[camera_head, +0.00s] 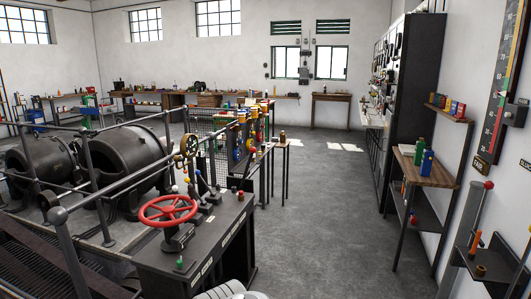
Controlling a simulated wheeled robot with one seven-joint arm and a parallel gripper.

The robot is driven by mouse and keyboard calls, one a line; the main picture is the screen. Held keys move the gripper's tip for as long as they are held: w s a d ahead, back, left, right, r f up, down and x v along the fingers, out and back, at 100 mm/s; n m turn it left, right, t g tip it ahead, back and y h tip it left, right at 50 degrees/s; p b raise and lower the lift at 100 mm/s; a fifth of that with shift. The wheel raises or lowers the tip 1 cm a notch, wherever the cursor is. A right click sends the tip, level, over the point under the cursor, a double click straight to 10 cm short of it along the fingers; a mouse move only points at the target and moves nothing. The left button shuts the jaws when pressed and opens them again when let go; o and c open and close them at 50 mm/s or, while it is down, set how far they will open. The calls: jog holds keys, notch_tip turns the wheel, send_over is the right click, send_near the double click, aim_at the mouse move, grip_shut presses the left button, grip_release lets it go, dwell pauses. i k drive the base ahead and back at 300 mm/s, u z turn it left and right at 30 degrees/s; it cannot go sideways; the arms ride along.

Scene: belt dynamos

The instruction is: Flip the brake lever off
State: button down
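Several hand levers show, and I cannot read which one is marked as the brake. A black console (178,262) at the lower centre carries a red handwheel (168,209) and, behind it, a group of upright levers (201,188) with small coloured knobs. At the right edge, a tall grey lever (477,213) with a red knob leans slightly on a wall-side stand. The small labels on the console front are too small to read. My gripper is not in view; only a white rounded part of mine shows at the bottom edge.
Dark dynamos (122,155) stand behind metal railings (70,235) at left. A side shelf table (428,168) with green and blue blocks stands at right. A black switchboard cabinet (418,70) is behind it. The grey floor (320,215) between console and right wall is clear.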

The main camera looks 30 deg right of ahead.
aim_at(253, 149)
jog(key=z, duration=0.4)
jog(key=i, duration=0.5)
jog(key=z, duration=1.2)
jog(key=i, duration=2.05)
jog(key=u, duration=1)
jog(key=i, duration=0.85)
jog(key=u, duration=0.85)
